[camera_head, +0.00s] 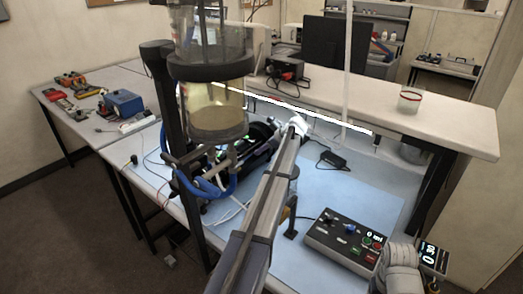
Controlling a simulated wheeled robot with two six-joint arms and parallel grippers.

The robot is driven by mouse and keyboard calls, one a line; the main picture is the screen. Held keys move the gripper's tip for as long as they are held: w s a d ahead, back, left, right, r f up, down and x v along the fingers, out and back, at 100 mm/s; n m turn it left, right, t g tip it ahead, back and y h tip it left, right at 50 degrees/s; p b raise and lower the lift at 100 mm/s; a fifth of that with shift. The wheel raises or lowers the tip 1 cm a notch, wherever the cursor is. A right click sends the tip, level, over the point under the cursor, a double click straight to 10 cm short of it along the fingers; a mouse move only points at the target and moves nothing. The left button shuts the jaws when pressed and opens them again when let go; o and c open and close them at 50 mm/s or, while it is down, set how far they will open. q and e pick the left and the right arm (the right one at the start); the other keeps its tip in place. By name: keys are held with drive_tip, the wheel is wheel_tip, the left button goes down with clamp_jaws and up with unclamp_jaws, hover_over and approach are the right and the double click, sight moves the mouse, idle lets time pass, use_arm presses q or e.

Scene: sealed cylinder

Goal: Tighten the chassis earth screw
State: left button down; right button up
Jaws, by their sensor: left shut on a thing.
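The arm that leads to my left gripper (297,124) crosses the middle of the view from the bottom edge. The gripper is small and pale at the arm's far end, by the back of the blue mat (335,190). It is shut, but what it holds is too small to make out. Dark equipment (255,145) with cables lies just left of the gripper, partly hidden by the arm and a clear cylinder. I cannot make out an earth screw. A pale jointed part (397,268) shows at the lower right, but I see no right fingertips.
The clear cylinder (216,90) with yellowish liquid stands at the left front beside a dark post. A control box (343,243) with knobs and buttons sits on the mat's right. A small lit display (433,258) is beyond it. A raised shelf (440,128) runs behind.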

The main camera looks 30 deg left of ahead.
use_arm(q)
drive_tip(key=shift+s+m+t, duration=0.4)
drive_tip(key=shift+m+t, duration=0.2)
drive_tip(key=shift+m, duration=0.2)
drive_tip(key=shift+w+m+t, duration=0.15)
drive_tip(key=shift+m+t, duration=0.45)
drive_tip(key=shift+m, duration=0.2)
drive_tip(key=c, duration=0.8)
unclamp_jaws()
drive_tip(key=shift+c, duration=0.2)
drive_tip(key=p+v, duration=0.5)
drive_tip(key=v, duration=0.3)
use_arm(e)
wheel_tip(320, 180, up, 6)
drive_tip(key=shift+f, duration=0.25)
